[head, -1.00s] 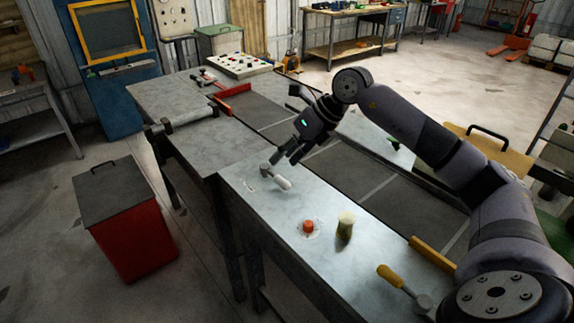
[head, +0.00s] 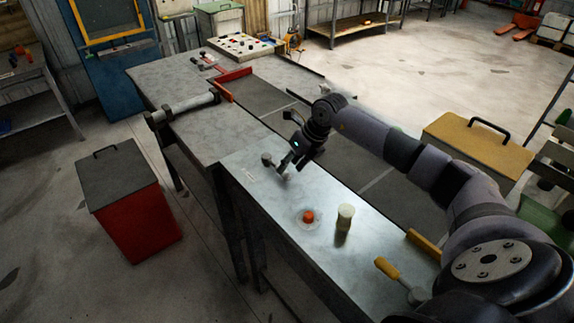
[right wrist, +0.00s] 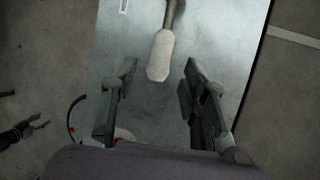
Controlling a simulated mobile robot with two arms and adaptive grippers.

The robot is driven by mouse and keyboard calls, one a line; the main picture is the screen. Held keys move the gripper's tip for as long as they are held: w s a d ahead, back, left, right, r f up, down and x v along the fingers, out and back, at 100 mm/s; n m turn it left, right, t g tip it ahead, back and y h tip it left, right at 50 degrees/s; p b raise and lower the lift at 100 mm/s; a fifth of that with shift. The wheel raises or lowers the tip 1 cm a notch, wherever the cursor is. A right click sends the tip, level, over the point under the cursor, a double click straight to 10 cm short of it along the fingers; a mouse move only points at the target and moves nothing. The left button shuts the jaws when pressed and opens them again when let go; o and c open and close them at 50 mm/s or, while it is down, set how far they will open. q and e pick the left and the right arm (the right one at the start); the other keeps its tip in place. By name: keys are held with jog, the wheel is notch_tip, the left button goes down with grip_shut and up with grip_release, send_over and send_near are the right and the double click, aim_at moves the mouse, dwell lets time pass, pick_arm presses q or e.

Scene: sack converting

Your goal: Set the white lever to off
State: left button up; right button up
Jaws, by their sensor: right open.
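The white lever has a dark round base (head: 267,159) on the metal bench top; in the head view my gripper mostly hides its handle. The right wrist view shows the pale, blunt handle (right wrist: 160,57) on a dark stem, pointing toward my gripper. My right gripper (head: 288,169) is low over the bench at the lever. In the right wrist view my right gripper (right wrist: 158,78) is open, one finger on each side of the handle's end, with visible gaps. A dark finger-like shape at that view's left edge may be my left gripper; its opening is unclear.
A red button (head: 308,216) and a pale cylinder (head: 345,216) stand nearer on the bench. A yellow-handled tool (head: 388,268) lies at its near end. A dark conveyor belt runs alongside. A red bin (head: 137,215) stands on the floor at left.

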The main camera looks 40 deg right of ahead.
aim_at(286, 171)
jog(key=shift+x, duration=1.2)
jog(key=shift+w+f+p, duration=0.2)
jog(key=shift+f+p, duration=0.1)
jog(key=shift+f, duration=0.15)
jog(key=shift+a, duration=0.1)
pick_arm(q)
jog(key=shift+s+a+r, duration=0.25)
jog(key=shift+s+r, duration=0.15)
jog(key=shift+s, duration=0.15)
pick_arm(e)
grip_shut()
pick_arm(q)
jog(key=shift+w, duration=0.1)
